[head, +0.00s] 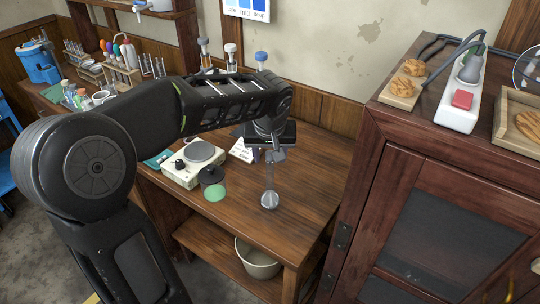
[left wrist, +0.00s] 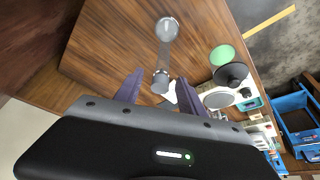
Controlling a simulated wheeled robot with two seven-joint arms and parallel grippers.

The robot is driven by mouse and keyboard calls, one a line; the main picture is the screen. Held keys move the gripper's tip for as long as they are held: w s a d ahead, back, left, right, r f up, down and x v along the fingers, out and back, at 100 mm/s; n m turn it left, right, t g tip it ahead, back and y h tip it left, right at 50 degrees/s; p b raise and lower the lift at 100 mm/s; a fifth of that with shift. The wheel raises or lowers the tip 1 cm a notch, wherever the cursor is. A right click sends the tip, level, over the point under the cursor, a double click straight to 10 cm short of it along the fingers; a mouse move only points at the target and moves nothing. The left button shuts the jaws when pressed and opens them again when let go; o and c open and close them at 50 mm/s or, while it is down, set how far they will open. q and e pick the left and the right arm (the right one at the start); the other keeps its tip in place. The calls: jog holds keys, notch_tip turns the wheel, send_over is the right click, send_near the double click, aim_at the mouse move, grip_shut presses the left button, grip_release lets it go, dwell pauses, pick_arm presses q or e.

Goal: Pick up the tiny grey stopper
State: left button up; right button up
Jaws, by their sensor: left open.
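A slim glass piece with a round grey bulb (head: 269,199) stands on the wooden table (head: 310,175), its narrow stem rising towards my left gripper (head: 271,157). In the left wrist view the bulb (left wrist: 167,29) is at the top. A small grey cap-like end (left wrist: 160,80), which looks like the tiny grey stopper, is nearest the camera. My left gripper (left wrist: 158,90) is open, with one dark finger on each side of this end. I cannot tell whether the fingers touch it. In the head view the gripper partly hides the end. My right gripper is not in view.
Tall capped glassware (head: 261,65) stands behind my arm. A dark wooden cabinet (head: 440,190) rises at the right. The table's front is clear.

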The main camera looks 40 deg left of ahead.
pick_arm(q)
jog(key=shift+c, duration=0.2)
grip_shut()
dwell(0.4)
